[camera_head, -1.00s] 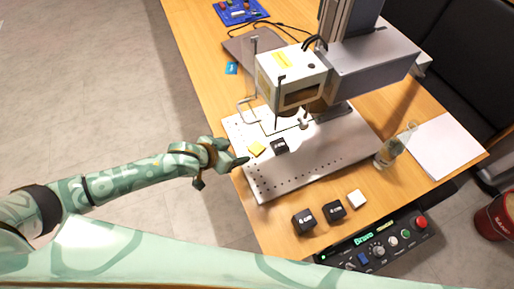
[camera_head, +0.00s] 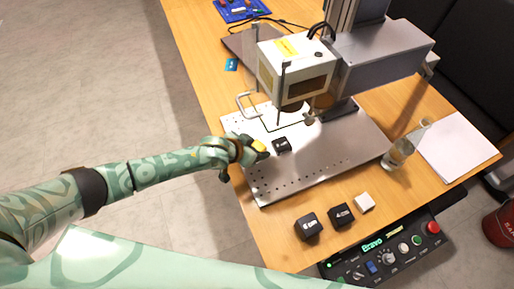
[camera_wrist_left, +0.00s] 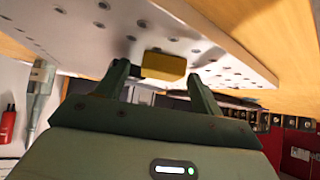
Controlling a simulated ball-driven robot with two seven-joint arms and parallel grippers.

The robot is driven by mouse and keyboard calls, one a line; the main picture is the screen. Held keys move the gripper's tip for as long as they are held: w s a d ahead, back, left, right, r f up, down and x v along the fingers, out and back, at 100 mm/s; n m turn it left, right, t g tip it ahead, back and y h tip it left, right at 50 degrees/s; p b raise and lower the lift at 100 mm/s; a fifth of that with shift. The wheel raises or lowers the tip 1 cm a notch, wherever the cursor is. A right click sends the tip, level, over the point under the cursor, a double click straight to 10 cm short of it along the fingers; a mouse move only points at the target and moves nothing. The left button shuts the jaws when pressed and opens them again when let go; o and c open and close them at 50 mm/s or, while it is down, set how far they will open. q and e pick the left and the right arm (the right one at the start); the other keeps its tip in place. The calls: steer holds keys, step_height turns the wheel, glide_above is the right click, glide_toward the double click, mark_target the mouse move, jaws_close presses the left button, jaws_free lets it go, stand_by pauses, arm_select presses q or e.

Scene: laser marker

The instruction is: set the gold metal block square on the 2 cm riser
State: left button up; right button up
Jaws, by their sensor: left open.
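The gold metal block (camera_head: 259,146) lies on the perforated metal plate, mostly hidden by my left gripper (camera_head: 258,150) in the head view. In the left wrist view the gold block (camera_wrist_left: 163,66) shows in front of and between the two fingertips of my left gripper (camera_wrist_left: 158,80). The fingers are apart; I cannot tell whether either touches the block. The black 2 cm riser (camera_head: 282,145) stands on the plate just right of the gold block, with nothing on it. My right gripper is out of view.
The laser head (camera_head: 295,75) hangs over the back of the plate (camera_head: 325,160). Black 6 cm (camera_head: 308,227) and 4 cm (camera_head: 341,215) blocks and a white block (camera_head: 364,202) stand in front. A glass bottle (camera_head: 398,152) is at right, and a control box (camera_head: 385,250) at the front.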

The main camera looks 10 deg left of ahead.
arm_select(q)
steer(key=c, duration=1.2)
